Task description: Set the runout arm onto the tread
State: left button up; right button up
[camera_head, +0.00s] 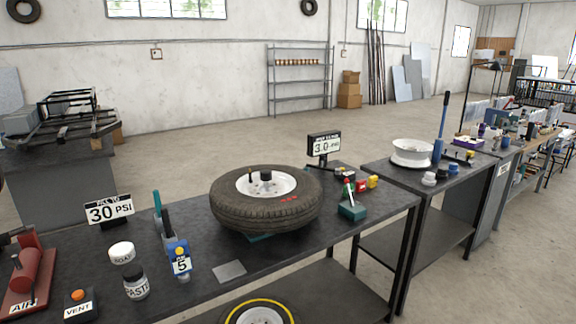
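A black tyre (232,213) on a pale rim lies flat on the dark workbench, its tread facing outward all round. Red marks show on its upper sidewall at the right. A small teal-based stand (352,212) with an upright post and a red part stands on the bench just right of the tyre, apart from it. It may be the runout arm, but it is too small to tell. No arm clearly touches the tread on the visible side. Neither of my grippers is in view.
A 3.0 sign (324,144) stands behind the tyre. A metal plate (229,271) lies in front. A second bench holds a bare rim (412,152).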

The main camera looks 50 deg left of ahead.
aim_at(322, 157)
jog(key=u, duration=1.25)
jog(key=i+l+z, duration=0.6)
jog(key=i+z, duration=0.15)
jog(key=i, duration=0.15)
jog(key=i+l+z, duration=0.1)
jog(key=i+z, duration=0.3)
jog(key=i+u, duration=0.15)
jog(key=i, duration=0.3)
jog(key=i+l+u, duration=0.15)
jog(key=i, duration=0.25)
jog(key=i+l+u, duration=0.15)
jog(key=i, duration=0.3)
jog(key=i+l+u, duration=0.2)
jog(key=i+u, duration=0.25)
jog(key=i+l+u, duration=0.2)
jog(key=u, duration=0.25)
jog(key=l, duration=0.1)
